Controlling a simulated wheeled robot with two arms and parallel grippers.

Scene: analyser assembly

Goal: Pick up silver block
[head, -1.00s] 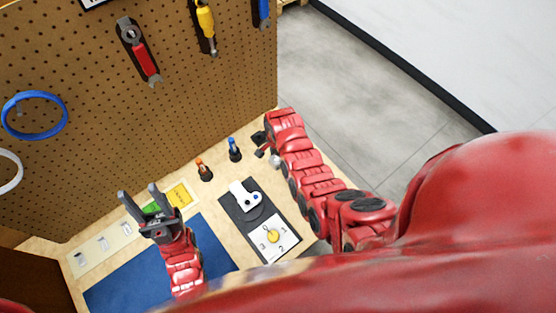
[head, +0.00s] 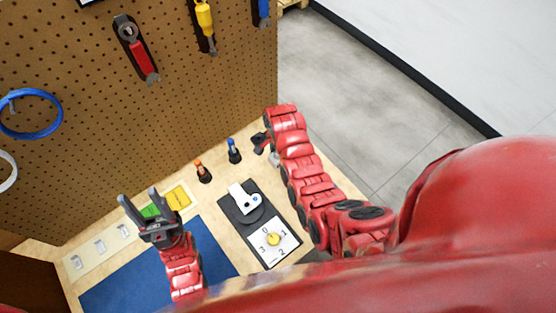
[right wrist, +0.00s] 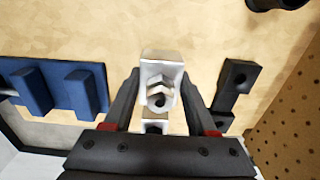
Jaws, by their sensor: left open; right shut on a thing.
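The silver block (right wrist: 162,75) is a small pale metal piece with a hexagonal nut shape and a dark hole on it. In the right wrist view it sits between the two fingers of my right gripper (right wrist: 163,100), which is shut on it. In the head view my right gripper (head: 260,143) is at the far right of the wooden table, with a bit of silver (head: 274,158) showing beside it. My left gripper (head: 141,207) is open and empty, fingers pointing up in the picture, near a green patch on the table.
A dark plate with a white part (head: 243,197) and a numbered dial card (head: 273,240) lies mid-table. Orange (head: 202,172) and blue (head: 234,151) handled tools stand behind. A blue mat (head: 215,255), pegboard (head: 150,110), blue part (right wrist: 55,88) and black block (right wrist: 236,85) are also near.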

